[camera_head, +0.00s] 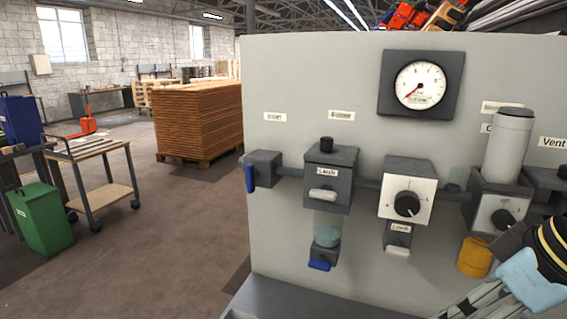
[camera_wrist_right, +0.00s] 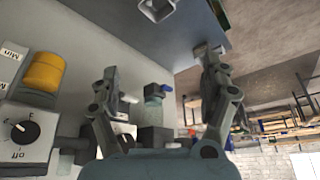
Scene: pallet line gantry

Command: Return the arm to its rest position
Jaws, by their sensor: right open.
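My right gripper (camera_head: 475,302) comes in at the lower right of the head view, in front of the grey panel (camera_head: 330,80). In the right wrist view its two fingers (camera_wrist_right: 159,68) are spread apart with nothing between them. Beyond the fingers, a clear bowl with a blue lever (camera_wrist_right: 158,92) shows on the panel, apart from the gripper. The fingertips are partly cut off by the bottom edge of the head view. My left gripper is in neither view.
The panel carries a gauge (camera_head: 420,83), a block with a black button (camera_head: 331,178), a white-faced dial block (camera_head: 407,188), an orange cup (camera_head: 475,257) and a grey cylinder (camera_head: 508,146). A trolley (camera_head: 100,148), green bin (camera_head: 42,218) and stacked boards (camera_head: 198,118) stand left; floor between is clear.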

